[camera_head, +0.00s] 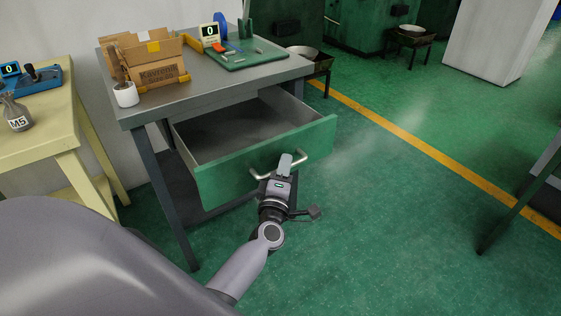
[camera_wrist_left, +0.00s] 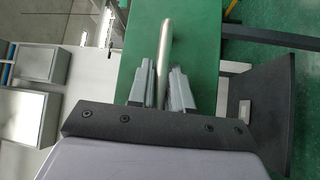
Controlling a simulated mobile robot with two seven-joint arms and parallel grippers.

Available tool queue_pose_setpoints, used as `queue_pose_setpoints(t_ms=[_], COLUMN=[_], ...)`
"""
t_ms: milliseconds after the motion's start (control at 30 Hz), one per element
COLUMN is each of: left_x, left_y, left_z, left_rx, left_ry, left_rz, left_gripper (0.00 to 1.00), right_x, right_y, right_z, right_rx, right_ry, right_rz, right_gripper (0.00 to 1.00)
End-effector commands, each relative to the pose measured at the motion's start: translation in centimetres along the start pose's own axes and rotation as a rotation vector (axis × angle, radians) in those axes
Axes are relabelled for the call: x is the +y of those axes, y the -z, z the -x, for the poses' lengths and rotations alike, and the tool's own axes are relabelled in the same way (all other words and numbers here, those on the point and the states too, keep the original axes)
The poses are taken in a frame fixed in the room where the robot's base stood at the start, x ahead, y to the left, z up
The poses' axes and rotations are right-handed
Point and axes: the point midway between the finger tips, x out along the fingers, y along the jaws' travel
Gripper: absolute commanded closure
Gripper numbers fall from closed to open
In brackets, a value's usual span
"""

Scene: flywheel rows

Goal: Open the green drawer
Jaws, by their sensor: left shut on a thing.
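The green drawer (camera_head: 225,182) is pulled out from under the grey workbench (camera_head: 205,80), and its inside looks empty. A metal bar handle (camera_head: 298,158) is fixed to its green front. My left gripper (camera_head: 285,165) is at the handle and shut on it. In the left wrist view the handle bar (camera_wrist_left: 164,50) runs between the two fingers of the left gripper (camera_wrist_left: 164,88), against the green drawer front (camera_wrist_left: 190,25). My right gripper is in neither view.
On the workbench stand a cardboard box (camera_head: 158,72), a white cup (camera_head: 126,94) and a green mat (camera_head: 245,55) with small parts. A yellow table (camera_head: 50,135) with a flask (camera_head: 16,113) is at left. The green floor (camera_head: 390,210) right of the drawer is clear.

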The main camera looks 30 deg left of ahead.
Motion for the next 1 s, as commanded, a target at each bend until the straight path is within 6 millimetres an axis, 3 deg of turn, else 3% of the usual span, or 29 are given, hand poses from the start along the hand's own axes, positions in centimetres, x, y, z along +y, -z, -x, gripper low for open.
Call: queue_pose_setpoints(t_ms=[500, 533, 600, 1000], left_x=[-0.01, -0.01, -0.01, 0.06], left_y=[-0.33, -0.33, -0.32, -0.34], left_z=[0.41, 0.41, 0.40, 1.14], left_rx=[0.000, 0.000, 0.000, 0.000], left_ry=[0.002, 0.002, 0.002, 0.002], left_rz=[0.000, 0.000, 0.000, -0.001], left_gripper=[1.00, 0.78, 0.62, 0.62], right_x=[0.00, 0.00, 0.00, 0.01], right_y=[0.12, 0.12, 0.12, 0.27], right_z=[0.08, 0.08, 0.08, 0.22], right_rx=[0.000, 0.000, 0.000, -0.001], right_ry=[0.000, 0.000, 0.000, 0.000], right_rz=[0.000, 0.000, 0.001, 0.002], right_gripper=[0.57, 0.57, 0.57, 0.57])
